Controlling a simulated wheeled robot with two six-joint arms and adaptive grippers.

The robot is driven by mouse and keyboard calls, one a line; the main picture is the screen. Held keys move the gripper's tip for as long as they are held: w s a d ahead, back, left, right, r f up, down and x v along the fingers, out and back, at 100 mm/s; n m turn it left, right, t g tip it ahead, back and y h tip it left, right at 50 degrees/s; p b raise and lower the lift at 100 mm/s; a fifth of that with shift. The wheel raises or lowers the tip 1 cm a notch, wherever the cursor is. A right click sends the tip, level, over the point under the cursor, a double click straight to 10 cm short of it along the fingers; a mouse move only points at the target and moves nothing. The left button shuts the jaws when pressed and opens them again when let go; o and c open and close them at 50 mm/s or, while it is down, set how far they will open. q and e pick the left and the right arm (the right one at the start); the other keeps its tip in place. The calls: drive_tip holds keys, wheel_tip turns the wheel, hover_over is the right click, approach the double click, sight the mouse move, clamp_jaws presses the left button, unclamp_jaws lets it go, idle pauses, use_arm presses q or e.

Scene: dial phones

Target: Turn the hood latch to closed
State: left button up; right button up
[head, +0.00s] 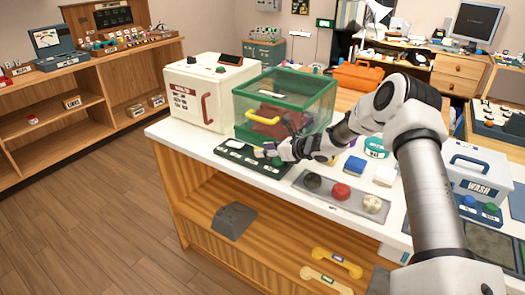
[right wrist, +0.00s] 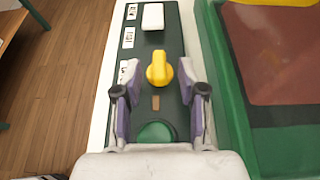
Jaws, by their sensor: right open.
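In the right wrist view the panel (right wrist: 174,35) carries a white switch (right wrist: 153,16), a yellow knob (right wrist: 159,68) and a green button (right wrist: 156,132) in a row. I cannot read which label is the latch's. My right gripper (head: 270,151) is over the panel. In the right wrist view its open fingers (right wrist: 160,95) stand apart, with the yellow knob between and just beyond the tips. My left gripper is not in view.
A white box (head: 200,95) with a red handle stands left of the hood. A grey tray (head: 325,190) with round buttons is to the right of the panel. A white wash box (head: 480,170) stands farther right. The hood wall rises close beside my right gripper.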

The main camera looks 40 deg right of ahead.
drive_tip(key=shift+w+a+f, duration=0.15)
drive_tip(key=shift+w+f, duration=0.1)
drive_tip(key=shift+w, duration=0.2)
drive_tip(key=shift+s+r, duration=0.15)
drive_tip(key=shift+r, duration=0.05)
drive_tip(key=shift+c, duration=0.3)
clamp_jaws()
drive_tip(key=shift+f, duration=0.1)
